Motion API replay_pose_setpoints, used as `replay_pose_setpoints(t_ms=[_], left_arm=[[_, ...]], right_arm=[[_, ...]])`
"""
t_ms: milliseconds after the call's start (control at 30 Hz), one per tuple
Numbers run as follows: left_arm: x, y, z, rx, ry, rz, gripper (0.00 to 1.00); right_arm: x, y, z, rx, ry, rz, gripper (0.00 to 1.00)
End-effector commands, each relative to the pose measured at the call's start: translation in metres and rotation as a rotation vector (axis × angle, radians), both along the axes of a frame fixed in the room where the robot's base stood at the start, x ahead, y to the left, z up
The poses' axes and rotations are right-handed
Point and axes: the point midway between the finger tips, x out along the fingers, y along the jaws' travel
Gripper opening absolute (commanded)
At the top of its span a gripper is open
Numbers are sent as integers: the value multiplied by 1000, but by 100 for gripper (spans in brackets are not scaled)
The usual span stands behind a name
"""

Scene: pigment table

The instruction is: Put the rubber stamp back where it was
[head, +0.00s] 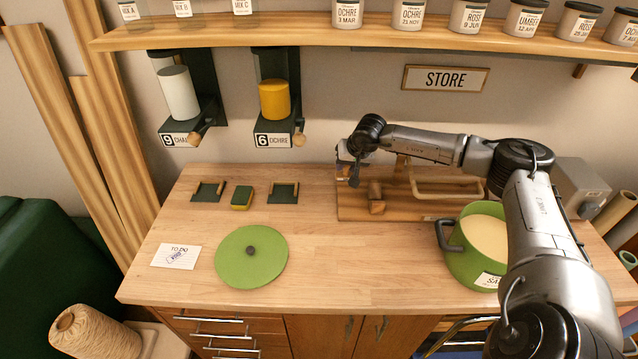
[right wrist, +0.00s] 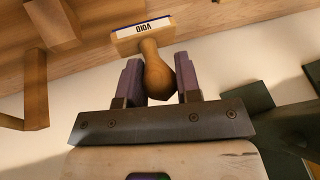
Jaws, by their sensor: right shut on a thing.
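My right gripper (head: 350,165) is above the left back part of a wooden board (head: 352,207) at the back of the table. In the right wrist view its purple fingers are shut on the rubber stamp (right wrist: 152,60), around its bulbous wooden handle. The stamp's block carries a white label reading VOID and points away from the palm. In the head view I cannot make out the stamp clearly. On the board are a short wooden block-like piece (head: 376,197) and a pale wooden handle-shaped bar (head: 445,188). My left gripper is not in view.
A green lid (head: 240,270), a marked note (head: 176,256), a sponge (head: 242,196) and two small dark trays (head: 208,190) lie left. The table's middle front is clear. A jar shelf (head: 290,33) runs above.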

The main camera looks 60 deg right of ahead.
Motion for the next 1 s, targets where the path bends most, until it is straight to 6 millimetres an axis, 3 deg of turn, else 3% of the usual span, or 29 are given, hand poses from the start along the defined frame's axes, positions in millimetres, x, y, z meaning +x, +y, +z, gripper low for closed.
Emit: replay_pose_setpoints(t_ms=[300,500,767,1000], left_arm=[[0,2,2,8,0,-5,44],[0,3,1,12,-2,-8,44],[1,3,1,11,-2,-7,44],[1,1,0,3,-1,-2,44]], right_arm=[[53,15,-32,5,-2,-1,16],[75,20,-46,2,0,0,16],[82,21,-53,-1,2,0,16],[82,22,-78,2,3,0,16]])
